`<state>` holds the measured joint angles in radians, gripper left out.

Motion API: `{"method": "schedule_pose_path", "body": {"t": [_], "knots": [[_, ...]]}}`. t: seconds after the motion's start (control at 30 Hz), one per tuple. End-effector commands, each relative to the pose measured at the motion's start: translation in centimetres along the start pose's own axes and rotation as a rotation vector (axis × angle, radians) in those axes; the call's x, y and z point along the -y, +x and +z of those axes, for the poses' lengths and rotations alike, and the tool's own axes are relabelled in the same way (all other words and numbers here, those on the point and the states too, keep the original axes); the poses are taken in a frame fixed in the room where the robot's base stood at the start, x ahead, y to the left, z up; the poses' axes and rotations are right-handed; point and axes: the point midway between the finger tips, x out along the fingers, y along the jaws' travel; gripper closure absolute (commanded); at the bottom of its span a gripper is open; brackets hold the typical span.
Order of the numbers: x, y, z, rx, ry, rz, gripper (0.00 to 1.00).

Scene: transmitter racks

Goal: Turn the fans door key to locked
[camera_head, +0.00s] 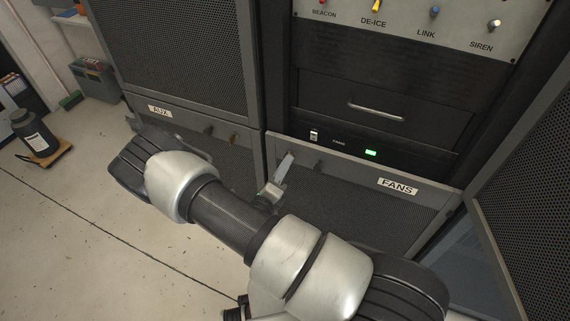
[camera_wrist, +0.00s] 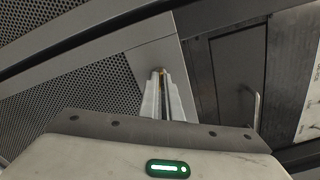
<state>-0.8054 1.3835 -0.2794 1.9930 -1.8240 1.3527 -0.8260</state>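The fans door (camera_head: 360,205) is a grey framed mesh panel with a white FANS label, low on the right rack. My gripper (camera_head: 287,158) is at the upper left part of its frame. In the wrist view my gripper's two pale fingers (camera_wrist: 163,84) are close together, with a small brass-coloured piece, the fans door key (camera_wrist: 163,71), between their tips. The gripper looks shut on it. Most of the key is hidden by the fingers, so its turn angle cannot be told. In the head view the key is hidden behind my gripper. A dark knob (camera_head: 318,165) sits just right of the gripper.
The AUX door (camera_head: 190,135) is left of the fans door, with a knob and a brownish key. Above the fans door are a lit green indicator (camera_head: 370,153), a drawer handle (camera_head: 376,112) and a switch panel (camera_head: 420,25). An open mesh door (camera_head: 530,170) stands at right.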

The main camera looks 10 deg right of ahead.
Motion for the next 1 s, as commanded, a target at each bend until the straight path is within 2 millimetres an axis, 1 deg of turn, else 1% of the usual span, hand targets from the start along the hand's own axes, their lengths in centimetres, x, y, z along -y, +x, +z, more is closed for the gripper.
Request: {"method": "schedule_pose_path", "body": {"t": [0.7, 1.0], "knots": [[0.06, 0.0, 0.07, 0.001, 0.68, 0.0, 1.0], [0.05, 0.0, 0.09, 0.001, 0.925, 0.0, 1.0]]}}
